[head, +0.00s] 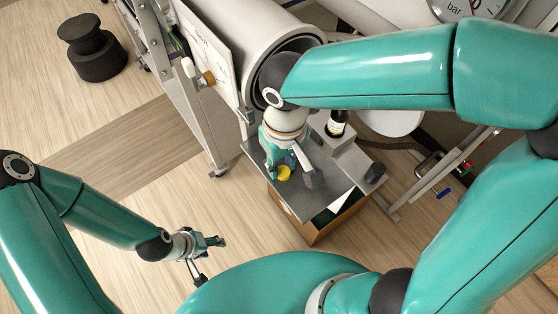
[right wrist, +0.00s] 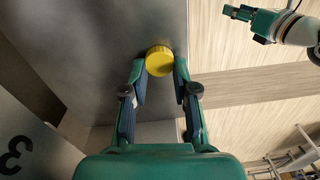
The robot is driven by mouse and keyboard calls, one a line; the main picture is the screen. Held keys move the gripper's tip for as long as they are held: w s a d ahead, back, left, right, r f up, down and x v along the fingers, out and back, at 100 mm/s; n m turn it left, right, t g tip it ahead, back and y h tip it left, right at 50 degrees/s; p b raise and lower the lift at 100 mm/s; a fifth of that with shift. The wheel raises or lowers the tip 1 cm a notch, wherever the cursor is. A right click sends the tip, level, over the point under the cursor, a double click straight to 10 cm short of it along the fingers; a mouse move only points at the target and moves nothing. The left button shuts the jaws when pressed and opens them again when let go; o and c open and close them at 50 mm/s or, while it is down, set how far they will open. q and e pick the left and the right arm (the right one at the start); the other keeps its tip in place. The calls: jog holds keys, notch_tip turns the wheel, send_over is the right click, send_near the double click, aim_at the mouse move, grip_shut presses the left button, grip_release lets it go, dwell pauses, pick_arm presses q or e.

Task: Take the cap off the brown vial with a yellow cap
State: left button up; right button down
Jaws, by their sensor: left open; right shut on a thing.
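The yellow cap (head: 284,173) shows over the grey metal shelf in the head view. In the right wrist view the round yellow cap (right wrist: 159,61) sits between the two fingertips. My right gripper (head: 291,168) is shut on it, with one finger on either side. The brown body of the vial is hidden beneath the cap in both views. My left gripper (head: 210,261) is open and empty, low and to the left of the shelf, well apart from the vial. It also shows at the top right of the right wrist view (right wrist: 243,17).
A dark bottle (head: 337,123) with a pale label stands in a grey block behind the right gripper. The grey shelf (head: 335,182) lies over a brown box (head: 312,232). A large white round port (head: 245,32) is behind. Open floor lies left.

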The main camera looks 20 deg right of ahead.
jog(key=c, duration=0.9)
grip_release()
